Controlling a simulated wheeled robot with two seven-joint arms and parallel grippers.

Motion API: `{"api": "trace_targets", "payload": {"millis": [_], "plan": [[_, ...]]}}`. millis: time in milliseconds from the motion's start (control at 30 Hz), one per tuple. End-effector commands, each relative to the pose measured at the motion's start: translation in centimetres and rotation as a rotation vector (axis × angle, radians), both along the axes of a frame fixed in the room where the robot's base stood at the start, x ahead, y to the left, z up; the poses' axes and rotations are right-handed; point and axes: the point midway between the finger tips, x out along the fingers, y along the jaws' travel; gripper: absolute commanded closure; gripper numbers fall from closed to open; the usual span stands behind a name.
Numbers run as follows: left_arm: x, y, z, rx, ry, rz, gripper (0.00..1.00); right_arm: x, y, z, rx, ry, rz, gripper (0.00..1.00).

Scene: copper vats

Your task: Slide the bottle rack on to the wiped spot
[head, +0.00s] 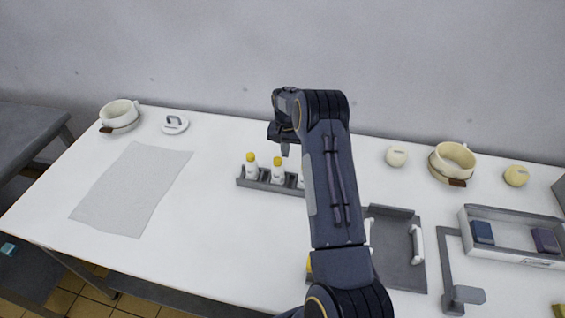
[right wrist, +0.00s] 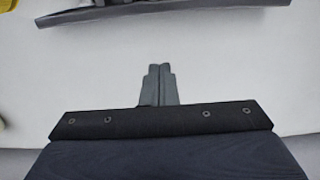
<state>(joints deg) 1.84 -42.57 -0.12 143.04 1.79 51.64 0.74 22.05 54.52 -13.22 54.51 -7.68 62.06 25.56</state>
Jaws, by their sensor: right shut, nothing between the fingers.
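The grey bottle rack (head: 250,183) stands mid-table with white, yellow-capped bottles in it; its right part is hidden behind my right arm. In the right wrist view the rack (right wrist: 160,14) crosses the top edge. My right gripper (head: 284,150) is on the wall side of the rack, and its closed, empty fingers show in the right wrist view (right wrist: 158,72) pointing toward the rack with a gap between. A pale grey, slightly wavy-edged rectangle (head: 132,190) lies left of the rack; I cannot tell whether it is a cloth or the wiped spot. My left gripper is out of view.
A cream pot (head: 119,114) and a white ring-shaped piece (head: 175,124) stand at the back left. At right are a round cream item (head: 396,157), another pot (head: 453,160), a grey tray (head: 398,272) and a box (head: 511,237). The table between rack and rectangle is clear.

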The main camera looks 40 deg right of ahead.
Motion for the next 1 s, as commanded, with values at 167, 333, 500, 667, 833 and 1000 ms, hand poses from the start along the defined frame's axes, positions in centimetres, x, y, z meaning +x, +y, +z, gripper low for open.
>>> {"api": "trace_targets", "payload": {"millis": [167, 333, 500, 667, 833, 1000], "plan": [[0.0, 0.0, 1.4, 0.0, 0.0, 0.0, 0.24, -0.2, 0.1, -3.5, 0.003, 0.003, 0.0, 1.0], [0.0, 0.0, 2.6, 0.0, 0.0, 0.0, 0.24, -1.6, 2.0, -2.9, 0.002, 0.001, 0.002, 1.0], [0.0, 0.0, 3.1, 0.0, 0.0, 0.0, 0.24, -2.3, 2.9, -3.2, 0.0, 0.0, 0.002, 1.0], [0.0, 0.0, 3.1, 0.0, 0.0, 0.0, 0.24, -2.5, 3.2, -3.3, 0.0, 0.0, 0.001, 1.0], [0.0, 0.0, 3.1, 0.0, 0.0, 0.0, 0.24, -2.5, 3.2, -3.3, 0.001, -0.001, 0.001, 1.0], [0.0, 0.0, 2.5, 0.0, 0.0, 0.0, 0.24, -2.5, 3.2, -3.5, 0.0, -0.001, 0.001, 1.0]]}}
